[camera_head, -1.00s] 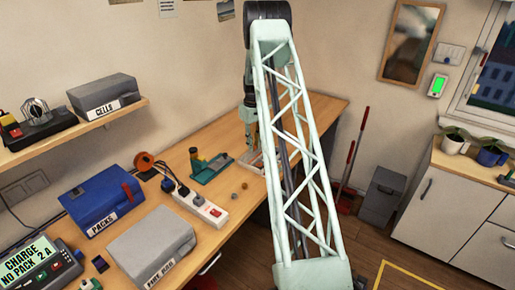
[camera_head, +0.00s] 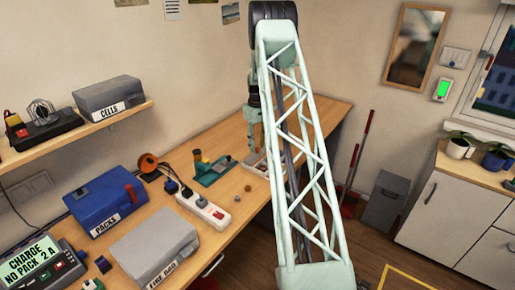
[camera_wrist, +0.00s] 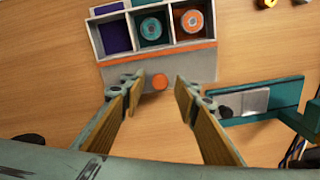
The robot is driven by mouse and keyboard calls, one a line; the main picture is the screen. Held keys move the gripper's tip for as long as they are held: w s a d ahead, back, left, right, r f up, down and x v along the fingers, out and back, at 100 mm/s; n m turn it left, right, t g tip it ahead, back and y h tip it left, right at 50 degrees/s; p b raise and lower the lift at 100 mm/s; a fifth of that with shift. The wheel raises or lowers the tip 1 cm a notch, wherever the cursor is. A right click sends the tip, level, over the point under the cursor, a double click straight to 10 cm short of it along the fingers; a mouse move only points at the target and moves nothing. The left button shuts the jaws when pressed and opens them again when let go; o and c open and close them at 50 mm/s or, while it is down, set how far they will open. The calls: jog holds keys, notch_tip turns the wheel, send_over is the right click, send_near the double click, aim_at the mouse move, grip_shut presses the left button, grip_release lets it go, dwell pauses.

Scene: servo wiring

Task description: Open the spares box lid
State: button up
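The spares box (camera_wrist: 97,40) is at the top of the wrist view. Its compartments show: one purple inside, one with a teal round part, one with an orange round part. A grey panel (camera_wrist: 195,65) with an orange strip and a round orange knob (camera_wrist: 160,82) adjoins the compartments on the near side. It looks like the lid; whether it is slid or hinged I cannot tell. My gripper (camera_wrist: 158,88) is open, one finger on each side of the knob, with gaps. In the head view the box (camera_head: 256,165) is partly hidden by my arm, with my gripper (camera_head: 257,148) above it.
A teal fixture (camera_wrist: 290,95) with a grey plate is close to the right finger; it also shows in the head view (camera_head: 215,172). A power strip (camera_head: 205,208), a blue packs box (camera_head: 105,203) and a grey box (camera_head: 155,250) are farther left on the bench.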

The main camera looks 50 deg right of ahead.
aim_at(257, 148)
notch_tip(257, 148, up, 11)
dwell(0.6)
jog(key=shift+f, duration=0.1)
dwell(0.6)
